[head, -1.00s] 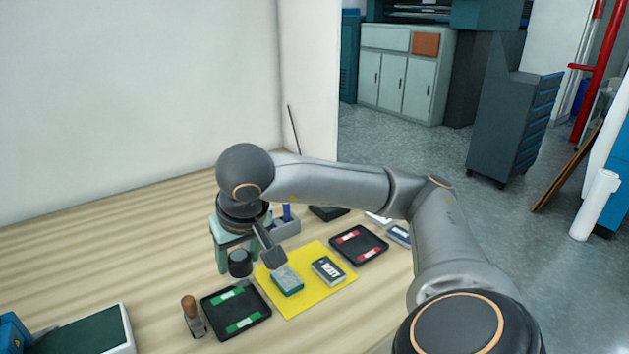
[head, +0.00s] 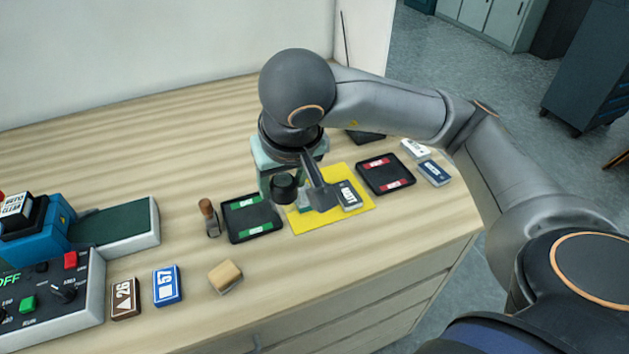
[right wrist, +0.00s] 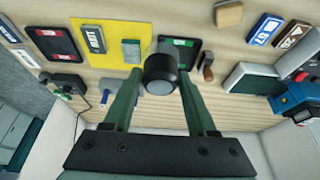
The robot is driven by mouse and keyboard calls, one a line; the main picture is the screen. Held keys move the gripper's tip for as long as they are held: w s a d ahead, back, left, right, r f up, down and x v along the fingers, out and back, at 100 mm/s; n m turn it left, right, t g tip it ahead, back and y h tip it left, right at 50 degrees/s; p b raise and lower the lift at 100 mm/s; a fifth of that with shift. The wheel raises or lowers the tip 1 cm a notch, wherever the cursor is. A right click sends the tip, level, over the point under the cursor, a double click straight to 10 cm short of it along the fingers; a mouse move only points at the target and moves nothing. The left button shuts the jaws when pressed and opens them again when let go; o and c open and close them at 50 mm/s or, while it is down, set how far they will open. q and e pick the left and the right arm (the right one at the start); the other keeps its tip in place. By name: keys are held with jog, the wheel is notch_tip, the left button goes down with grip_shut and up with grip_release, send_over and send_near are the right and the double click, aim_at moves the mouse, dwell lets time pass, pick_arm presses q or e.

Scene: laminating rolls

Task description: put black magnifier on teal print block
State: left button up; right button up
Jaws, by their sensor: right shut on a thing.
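The black magnifier (head: 284,188) is a short dark cylinder held in my right gripper (right wrist: 162,82). In the right wrist view the magnifier (right wrist: 160,70) sits between the two green fingers, which are shut on it. The teal print block (head: 304,202) lies on the yellow mat (head: 325,222), partly hidden behind my gripper and wrist parts. In the right wrist view the teal block (right wrist: 131,51) shows just left of the magnifier, which appears above the mat's edge and not over the block. My left gripper is not in view.
A grey-black print block (head: 348,195) shares the mat. A green-marked black tray (head: 237,232) and wooden-handled stamp (head: 209,216) stand left, a red-marked tray (head: 385,188) right. A tan block (head: 225,275) lies in front. The machine (head: 60,270) occupies the left.

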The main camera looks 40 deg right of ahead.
jog(key=w+d+f, duration=0.9)
jog(key=shift+d+f, duration=0.1)
jog(key=shift+d, duration=0.05)
notch_tip(320, 180, down, 3)
jog(key=shift+w+d+f, duration=0.15)
jog(key=shift+f, duration=0.15)
jog(key=shift+f, duration=0.1)
jog(key=shift+f, duration=0.1)
jog(key=o, duration=1.4)
